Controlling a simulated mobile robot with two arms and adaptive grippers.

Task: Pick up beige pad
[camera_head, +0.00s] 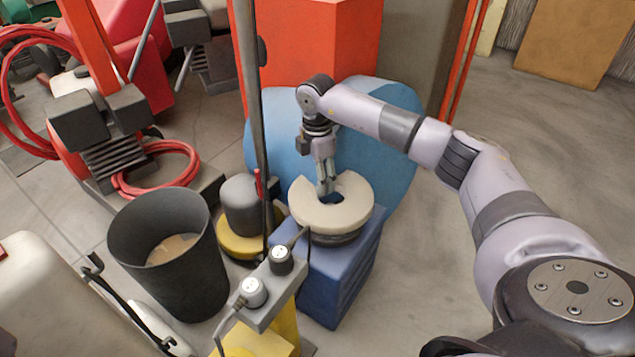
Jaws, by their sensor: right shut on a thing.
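The beige pad (352,211) is a thick round disc with a dark opening near its middle. It lies on top of a dark round stack (338,239) on a blue box (335,285). My right gripper (328,194) points down at the pad from above, its fingers at the opening. It is shut on the pad, though the fingertips are partly hidden there. I cannot see a clear gap between the pad and the stack. My left gripper is not in view.
A dark bucket (196,277) stands to the left. A grey upright pole (252,110) and a yellow machine with a grey motor (243,205) are close to the box. A large blue rounded object (400,112) stands behind. Open floor (420,290) lies to the right.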

